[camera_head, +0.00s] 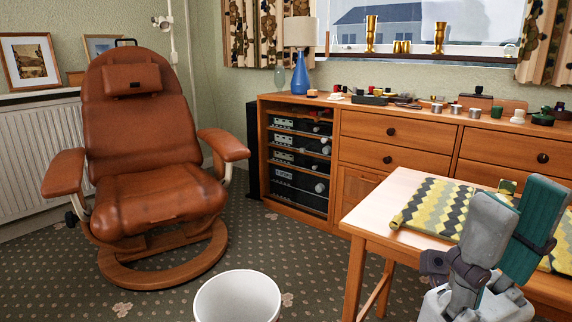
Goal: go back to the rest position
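My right gripper (517,205) is at the bottom right, in front of the small wooden table (388,208). Its fingers, one grey and one teal, point upward and stand apart with nothing between them, so it looks open. It hides part of the table and of the patterned yellow, black and grey cloth (432,207) on it. I cannot tell whether it touches the table. My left gripper is not in view.
A brown leather armchair (150,120) stands at the left. A white bin (237,296) is at the bottom centre. A wooden sideboard (395,131) with several small objects on top runs along the back wall.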

